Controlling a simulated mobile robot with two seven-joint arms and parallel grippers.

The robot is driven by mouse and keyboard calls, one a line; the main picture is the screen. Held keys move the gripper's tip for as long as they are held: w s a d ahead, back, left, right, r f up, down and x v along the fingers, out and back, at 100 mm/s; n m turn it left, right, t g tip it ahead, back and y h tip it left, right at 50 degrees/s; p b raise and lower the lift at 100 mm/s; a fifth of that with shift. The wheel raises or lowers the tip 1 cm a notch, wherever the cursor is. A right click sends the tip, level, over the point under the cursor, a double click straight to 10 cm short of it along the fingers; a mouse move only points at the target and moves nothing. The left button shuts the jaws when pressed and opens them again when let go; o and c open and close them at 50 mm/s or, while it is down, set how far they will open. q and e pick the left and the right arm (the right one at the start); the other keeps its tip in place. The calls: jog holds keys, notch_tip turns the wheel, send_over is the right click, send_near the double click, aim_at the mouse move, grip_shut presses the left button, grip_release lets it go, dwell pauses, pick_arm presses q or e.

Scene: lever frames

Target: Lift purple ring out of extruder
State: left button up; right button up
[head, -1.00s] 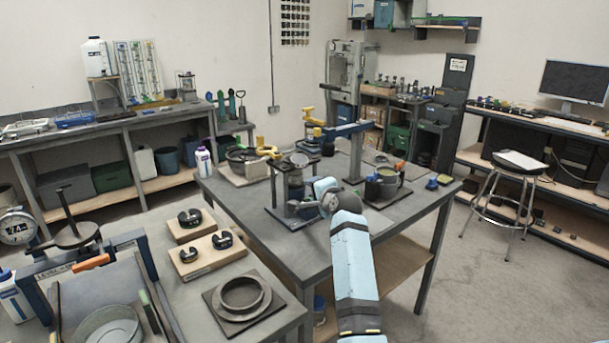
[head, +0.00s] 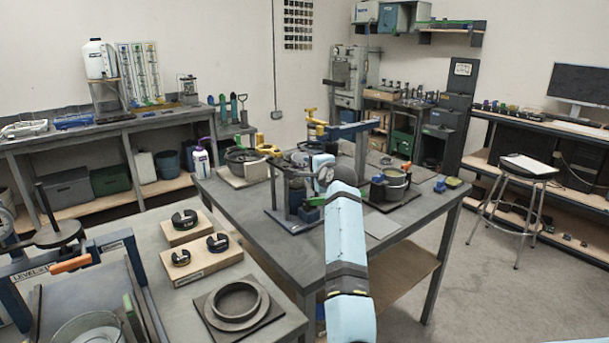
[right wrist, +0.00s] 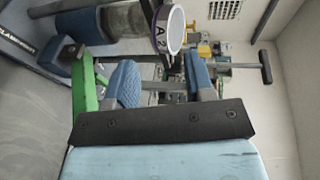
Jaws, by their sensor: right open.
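A dark-framed stand with a cylinder (head: 279,185), possibly the extruder, is on the middle table in the head view; my right arm partly hides that area. In the right wrist view, my right gripper (right wrist: 162,80) is open, with two blue-padded fingers and nothing between them. A grey cylinder (right wrist: 124,20) and a round white dial (right wrist: 172,30) show just beyond the fingers. My left gripper is not in view.
A pot-like vessel (head: 390,185) stands right of my arm on the middle table. A wooden block with black rings (head: 201,262) and a grey flanged ring (head: 236,303) are on the front-left bench. A stool (head: 526,168) stands at right.

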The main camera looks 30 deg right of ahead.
aim_at(304, 165)
jog(key=x, duration=0.3)
jog(key=shift+w+r, duration=0.1)
jog(key=shift+w, duration=0.25)
jog(key=shift+w+d, duration=0.15)
jog(key=shift+w, duration=0.4)
jog(key=shift+w+f, duration=0.25)
jog(key=shift+f, duration=0.05)
jog(key=shift+c, duration=0.2)
grip_shut()
notch_tip(304, 165, up, 3)
jog(key=p, duration=0.3)
jog(key=shift+f, duration=0.25)
